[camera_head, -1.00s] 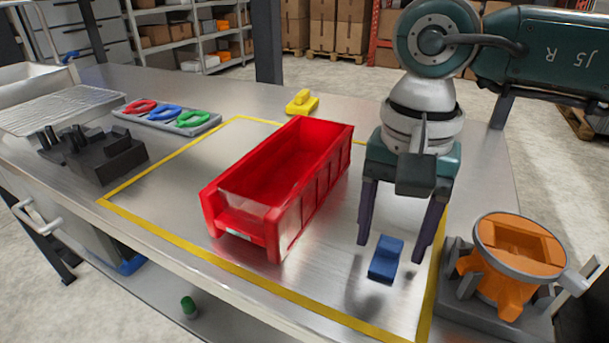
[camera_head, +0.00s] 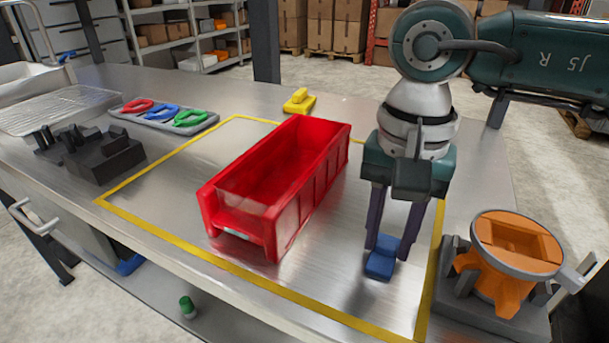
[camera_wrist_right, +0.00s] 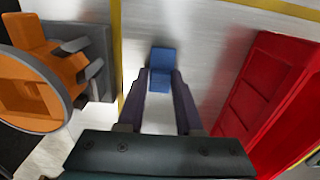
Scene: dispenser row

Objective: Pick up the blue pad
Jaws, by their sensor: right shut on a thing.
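The blue pad (camera_head: 380,266) is a small blue block with a raised grip, at the right part of the yellow-taped area on the metal table. My right gripper (camera_head: 388,250) points down over it, its two dark fingers closed on the raised grip. In the right wrist view the blue pad (camera_wrist_right: 161,68) sits between the fingertips of my right gripper (camera_wrist_right: 162,76). The pad appears to be at table level; I cannot tell whether it touches the table. My left gripper is not in view.
A red open bin (camera_head: 278,185) stands just left of my right gripper. An orange dispenser on a grey base (camera_head: 510,250) stands close on the right. A yellow pad (camera_head: 299,103) lies behind the bin.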

